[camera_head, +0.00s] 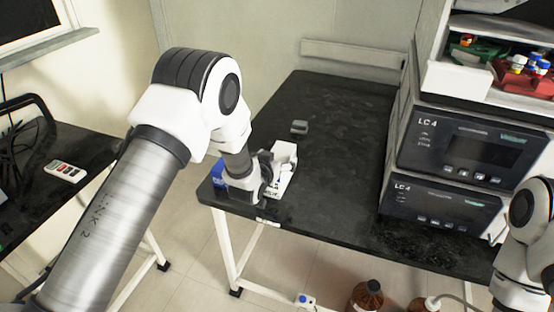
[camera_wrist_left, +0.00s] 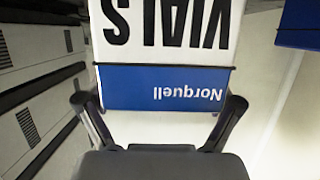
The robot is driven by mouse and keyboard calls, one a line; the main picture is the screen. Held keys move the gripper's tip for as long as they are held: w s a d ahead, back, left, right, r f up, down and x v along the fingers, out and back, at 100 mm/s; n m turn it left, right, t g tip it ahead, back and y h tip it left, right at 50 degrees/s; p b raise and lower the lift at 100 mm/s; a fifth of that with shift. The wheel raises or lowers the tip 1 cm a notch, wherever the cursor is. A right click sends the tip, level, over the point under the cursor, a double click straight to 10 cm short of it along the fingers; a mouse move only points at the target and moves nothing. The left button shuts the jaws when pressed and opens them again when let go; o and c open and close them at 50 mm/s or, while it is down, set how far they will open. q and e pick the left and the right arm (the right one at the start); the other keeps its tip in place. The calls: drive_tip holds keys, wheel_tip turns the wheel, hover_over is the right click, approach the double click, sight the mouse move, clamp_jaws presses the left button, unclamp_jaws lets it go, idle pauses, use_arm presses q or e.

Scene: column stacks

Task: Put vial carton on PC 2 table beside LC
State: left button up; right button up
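The vial carton (camera_wrist_left: 167,40) is white with a blue Norquell band and appears upside down in the left wrist view. In the head view the white carton (camera_head: 284,172) is at the near left corner of the black table (camera_head: 335,125), partly hidden by my left gripper (camera_head: 264,182). In the wrist view the left gripper's fingers (camera_wrist_left: 160,104) sit against both sides of the carton, with no clear gap. The LC stack (camera_head: 466,150) stands on the table's right side. My right gripper is out of view; only part of that arm shows at lower right.
A blue box (camera_head: 217,174) stands left of the carton at the table edge. A small grey object (camera_head: 299,127) lies farther back. The table's middle is clear. Another dark table (camera_head: 35,180) with a remote (camera_head: 64,171) is at left. Brown bottles (camera_head: 367,297) stand below.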

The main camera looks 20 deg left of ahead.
use_arm(q)
drive_tip(key=b+v, duration=0.1)
drive_tip(key=v, duration=1.1)
drive_tip(key=s+a+f+g, duration=0.2)
drive_tip(key=s+f+g, duration=0.5)
drive_tip(key=s+f, duration=1)
drive_tip(key=s+f+g, duration=0.3)
drive_tip(key=s+f, duration=0.1)
drive_tip(key=s, duration=0.4)
drive_tip(key=s+f+g, duration=0.4)
drive_tip(key=s+f, duration=0.1)
drive_tip(key=s, duration=0.4)
drive_tip(key=shift+a+f+n, duration=0.25)
drive_tip(key=shift+f+n, duration=0.1)
drive_tip(key=shift+n, duration=0.05)
drive_tip(key=shift+c, duration=0.3)
